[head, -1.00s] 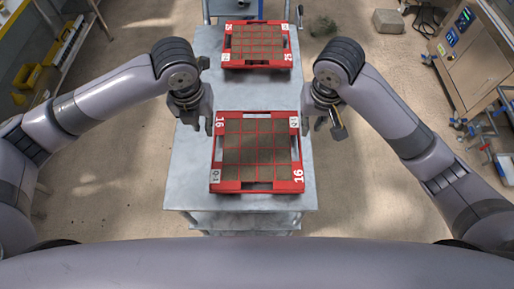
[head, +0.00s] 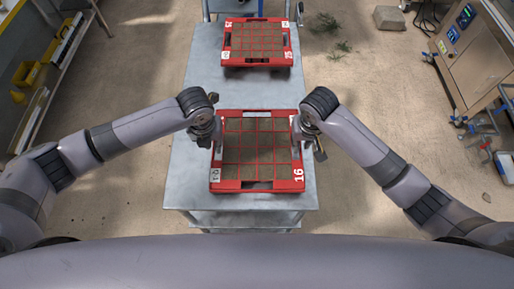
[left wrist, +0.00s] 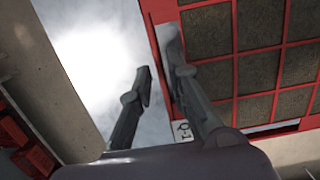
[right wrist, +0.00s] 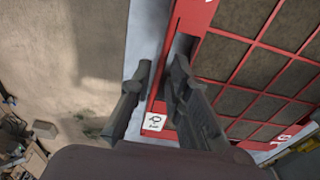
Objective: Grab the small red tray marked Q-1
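The red tray marked Q-1 (head: 258,186) lies flat on the near part of the metal table. It has a grid of brown soil cells, number 16 and white Q-1 labels. My left gripper (head: 214,143) is at its left side wall and my right gripper (head: 299,138) at its right side wall. In the left wrist view the open fingers (left wrist: 158,65) stand either side of the red wall, with a gap outside it. In the right wrist view the fingers (right wrist: 162,70) also straddle the tray's wall, with a narrow gap showing.
A second red tray (head: 257,67) marked 25 lies further back on the metal table (head: 193,183). Bare table separates the two trays.

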